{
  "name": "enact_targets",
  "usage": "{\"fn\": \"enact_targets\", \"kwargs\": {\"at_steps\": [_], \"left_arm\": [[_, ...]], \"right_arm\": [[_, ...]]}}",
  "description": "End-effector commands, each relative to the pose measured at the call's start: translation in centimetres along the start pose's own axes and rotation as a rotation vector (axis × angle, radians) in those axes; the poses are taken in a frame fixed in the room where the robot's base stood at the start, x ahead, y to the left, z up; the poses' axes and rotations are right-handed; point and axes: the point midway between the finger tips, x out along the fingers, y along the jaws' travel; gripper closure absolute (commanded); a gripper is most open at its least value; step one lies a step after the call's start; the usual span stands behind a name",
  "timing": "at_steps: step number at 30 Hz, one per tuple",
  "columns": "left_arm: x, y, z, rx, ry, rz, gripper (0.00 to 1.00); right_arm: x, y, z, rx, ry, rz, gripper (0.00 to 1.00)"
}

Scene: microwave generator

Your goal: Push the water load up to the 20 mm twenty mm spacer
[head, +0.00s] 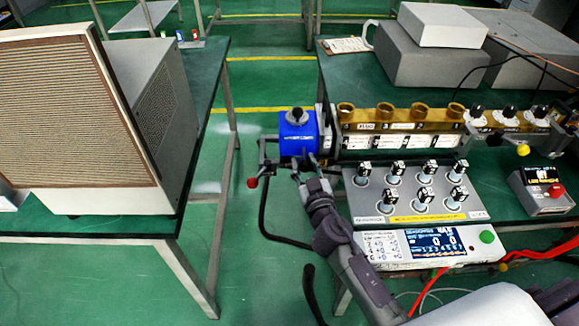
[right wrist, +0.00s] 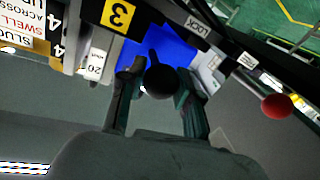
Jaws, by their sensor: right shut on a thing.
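The blue water load (head: 298,136) sits at the left end of the brass waveguide line (head: 400,116). My right gripper (head: 308,163) is at its near side. In the right wrist view, my right gripper's fingers (right wrist: 158,92) are closed around a black knob-ended handle (right wrist: 160,80) in front of the blue body (right wrist: 178,52). A pale piece marked 20 (right wrist: 96,65), seemingly the twenty mm spacer, shows just left of the blue body. I cannot tell whether they touch. My left gripper is in neither view.
A lever with a red ball (head: 252,182) stands left of the water load, near a LOCK label (right wrist: 197,27) in the wrist view. A panel of several knobs (head: 420,193) and a display box (head: 420,247) lie nearby. A large beige-fronted box (head: 70,120) stands on the left table.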

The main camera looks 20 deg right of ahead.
Motion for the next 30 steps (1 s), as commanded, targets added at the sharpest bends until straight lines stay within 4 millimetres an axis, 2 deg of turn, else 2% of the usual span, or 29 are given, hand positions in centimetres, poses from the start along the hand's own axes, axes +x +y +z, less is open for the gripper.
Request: {"fn": "enact_targets", "kwargs": {"at_steps": [1,3,11,12,15,16,25,30], "left_arm": [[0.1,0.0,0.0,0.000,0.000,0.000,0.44],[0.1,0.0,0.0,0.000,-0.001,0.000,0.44],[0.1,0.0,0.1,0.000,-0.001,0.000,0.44],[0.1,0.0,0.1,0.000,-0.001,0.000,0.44],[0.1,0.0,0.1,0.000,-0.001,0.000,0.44],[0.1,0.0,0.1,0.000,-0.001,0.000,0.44],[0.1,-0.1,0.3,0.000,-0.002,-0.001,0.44],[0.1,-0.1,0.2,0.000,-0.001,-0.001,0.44]], "right_arm": [[-0.2,0.9,0.3,-0.004,-0.004,0.009,1.00],[-0.2,1.2,0.3,-0.003,-0.003,0.008,1.00],[-0.2,1.3,0.3,-0.004,-0.004,0.009,1.00],[-0.2,1.3,0.3,-0.004,-0.004,0.009,0.60],[-0.2,1.3,0.3,-0.004,-0.004,0.008,0.43],[-0.2,1.2,0.3,-0.003,-0.003,0.007,0.41],[-0.3,1.1,0.2,-0.002,-0.002,0.004,0.41],[-2.3,1.1,0.4,-0.001,-0.006,0.005,0.41]]}}
